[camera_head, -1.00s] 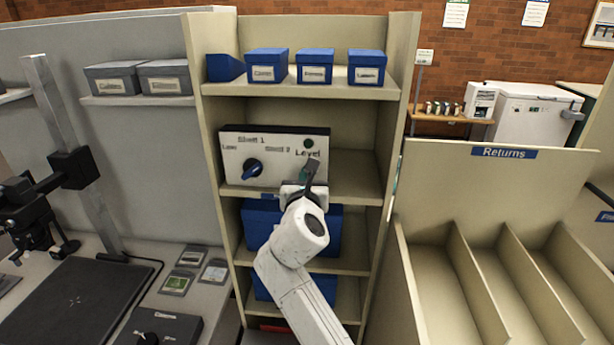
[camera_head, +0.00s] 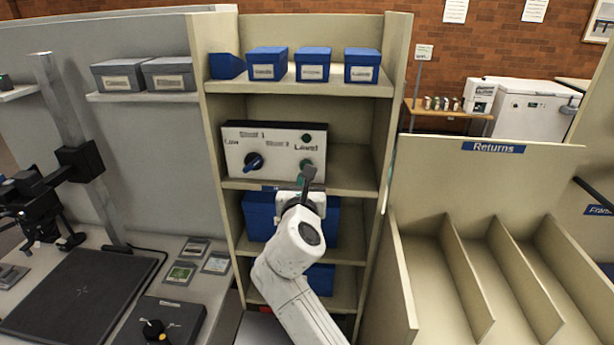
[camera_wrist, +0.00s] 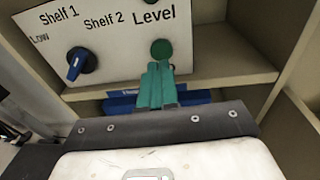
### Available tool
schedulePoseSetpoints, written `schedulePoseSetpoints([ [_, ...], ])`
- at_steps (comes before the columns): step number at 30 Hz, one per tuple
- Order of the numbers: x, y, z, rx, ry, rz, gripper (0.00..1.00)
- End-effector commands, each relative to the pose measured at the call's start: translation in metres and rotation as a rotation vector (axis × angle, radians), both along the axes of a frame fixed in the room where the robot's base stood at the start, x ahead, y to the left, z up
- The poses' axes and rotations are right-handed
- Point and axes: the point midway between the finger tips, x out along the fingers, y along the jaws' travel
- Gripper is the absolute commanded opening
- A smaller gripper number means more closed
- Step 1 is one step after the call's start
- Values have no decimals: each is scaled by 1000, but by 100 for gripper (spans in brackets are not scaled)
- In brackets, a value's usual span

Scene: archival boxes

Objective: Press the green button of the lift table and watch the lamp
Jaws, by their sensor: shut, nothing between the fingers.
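A white control panel (camera_head: 277,149) stands on a shelf, marked "Low", "Shelf 1", "Shelf 2" and "Level". Its round green button (camera_head: 306,165) sits below "Level" and also shows in the wrist view (camera_wrist: 161,48).
The panel's shelf unit (camera_head: 206,200) has upright sides close around my arm. Blue boxes (camera_head: 312,65) stand on the shelf above, and another blue box (camera_head: 262,215) is below. A Returns rack (camera_head: 490,180) stands right; a desk with a black copy stand (camera_head: 75,295) is left.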

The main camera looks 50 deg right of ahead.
Motion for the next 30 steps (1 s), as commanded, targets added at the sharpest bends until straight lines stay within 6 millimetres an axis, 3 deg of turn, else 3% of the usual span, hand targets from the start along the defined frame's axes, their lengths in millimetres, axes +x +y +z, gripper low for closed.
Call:
schedulePoseSetpoints([
  [9,-34,40,1,0,0,4,0],
  [15,-48,56,3,0,1,3,0],
  [30,-51,60,4,0,1,2,0],
])
